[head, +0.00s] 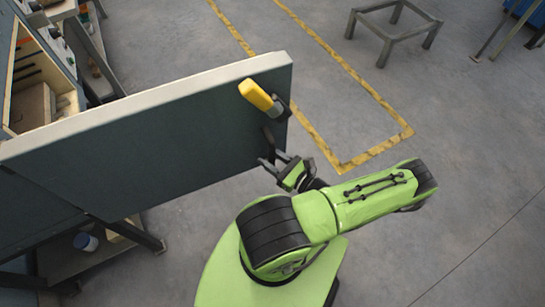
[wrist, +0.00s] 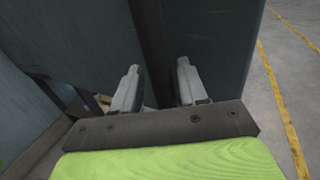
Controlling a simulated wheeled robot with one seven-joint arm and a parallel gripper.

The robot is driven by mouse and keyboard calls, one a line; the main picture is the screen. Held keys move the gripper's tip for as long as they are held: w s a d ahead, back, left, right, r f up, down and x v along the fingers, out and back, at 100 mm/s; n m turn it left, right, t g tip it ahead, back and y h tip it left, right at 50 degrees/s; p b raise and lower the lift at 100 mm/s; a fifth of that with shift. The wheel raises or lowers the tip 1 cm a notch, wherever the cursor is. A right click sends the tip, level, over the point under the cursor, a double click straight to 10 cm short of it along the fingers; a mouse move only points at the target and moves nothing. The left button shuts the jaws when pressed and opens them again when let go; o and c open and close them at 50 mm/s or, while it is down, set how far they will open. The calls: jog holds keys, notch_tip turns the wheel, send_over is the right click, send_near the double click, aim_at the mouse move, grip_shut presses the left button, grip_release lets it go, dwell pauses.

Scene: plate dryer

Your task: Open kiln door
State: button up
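The kiln door (head: 160,135) is a large dark grey panel with a pale top edge. It stands swung out from the kiln (head: 35,85) at the left, whose lit interior shows. A yellow lever (head: 257,95) is fixed near the door's free end, with a dark handle (head: 268,136) below it. My gripper (head: 271,160) is close to the door's outer face by the dark handle. In the wrist view my gripper (wrist: 157,72) has its two grey fingers apart, with a dark vertical bar behind or between them. Whether they touch it is unclear.
A metal frame (head: 390,25) stands at the back. Grey floor with yellow lines (head: 375,155) is clear to the right.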

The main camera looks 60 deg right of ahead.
dwell(0.4)
jog(key=s+a, duration=0.3)
jog(key=s, duration=1.2)
jog(key=shift+s+b, duration=0.25)
jog(key=shift+b, duration=0.2)
